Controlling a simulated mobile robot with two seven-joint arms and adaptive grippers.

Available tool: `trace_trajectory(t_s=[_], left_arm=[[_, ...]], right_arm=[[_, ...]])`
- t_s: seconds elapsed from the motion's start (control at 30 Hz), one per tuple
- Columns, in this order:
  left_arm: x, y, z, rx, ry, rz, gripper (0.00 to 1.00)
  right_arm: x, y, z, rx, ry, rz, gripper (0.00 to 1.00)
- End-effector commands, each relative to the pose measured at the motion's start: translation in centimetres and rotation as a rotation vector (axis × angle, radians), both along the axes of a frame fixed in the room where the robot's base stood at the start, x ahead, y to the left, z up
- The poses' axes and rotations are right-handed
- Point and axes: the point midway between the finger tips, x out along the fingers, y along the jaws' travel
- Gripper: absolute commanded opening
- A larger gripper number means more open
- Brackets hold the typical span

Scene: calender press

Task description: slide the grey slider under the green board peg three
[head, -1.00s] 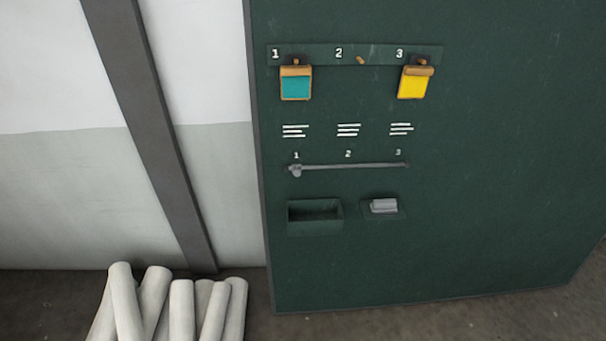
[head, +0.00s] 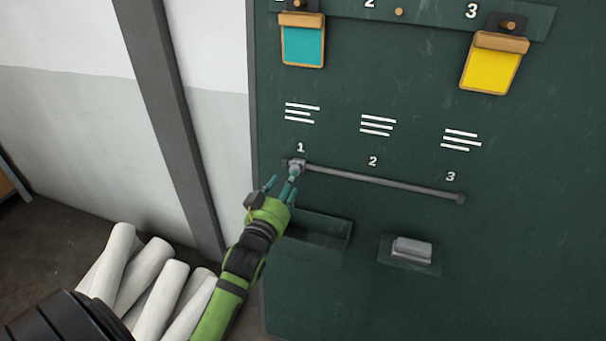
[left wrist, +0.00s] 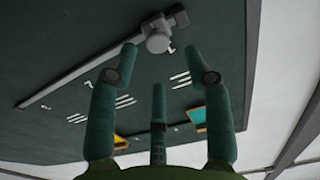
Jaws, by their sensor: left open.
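The grey slider (head: 296,166) sits at the left end of its rail (head: 385,181), under the mark 1. The rail runs right to a stop under the mark 3. Board peg three (head: 508,25) is at the upper right with a yellow tag (head: 490,70) hanging from it. My left gripper (head: 281,184) is open just below and left of the slider. In the left wrist view the slider (left wrist: 157,37) shows just beyond the open fingertips (left wrist: 161,58). I cannot tell whether a finger touches it. My right gripper is not in view.
A teal tag (head: 303,46) hangs at peg one; peg two (head: 399,11) is bare. Below the rail are an open green tray (head: 322,236), partly behind my arm, and a grey eraser-like block on a ledge (head: 411,247). White rolls (head: 160,290) stand at lower left.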

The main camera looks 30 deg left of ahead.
Motion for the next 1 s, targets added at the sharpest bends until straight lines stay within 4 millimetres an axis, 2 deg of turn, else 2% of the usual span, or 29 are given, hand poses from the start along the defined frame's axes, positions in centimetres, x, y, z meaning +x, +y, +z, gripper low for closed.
trace_trajectory(t_s=[0.13, 0.3, 0.5, 0.67, 0.7, 0.77, 0.8, 1.0], left_arm=[[2.5, 0.5, 0.3, 0.001, -0.001, -0.002, 0.50], [4.5, 1.0, 0.1, 0.000, 0.000, -0.002, 0.50], [5.2, 1.1, 0.0, 0.001, 0.001, -0.002, 0.50], [5.2, 1.1, 0.0, 0.001, 0.001, -0.002, 0.50], [5.2, 1.1, 0.0, 0.001, 0.001, -0.002, 0.42], [5.2, 1.1, 0.0, 0.001, 0.001, -0.002, 0.18], [5.1, 1.1, 0.0, 0.001, 0.001, -0.002, 0.02], [5.1, 1.1, 0.1, 0.000, -0.001, -0.002, 0.00]], right_arm=[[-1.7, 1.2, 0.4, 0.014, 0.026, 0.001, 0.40], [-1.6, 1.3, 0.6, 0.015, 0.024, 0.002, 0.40], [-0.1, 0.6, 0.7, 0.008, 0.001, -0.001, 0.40], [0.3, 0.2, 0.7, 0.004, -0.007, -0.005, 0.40], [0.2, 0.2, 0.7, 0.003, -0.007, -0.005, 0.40], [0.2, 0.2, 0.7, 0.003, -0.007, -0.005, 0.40], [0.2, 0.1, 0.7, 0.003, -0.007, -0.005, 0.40], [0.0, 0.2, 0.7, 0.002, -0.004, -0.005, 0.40]])
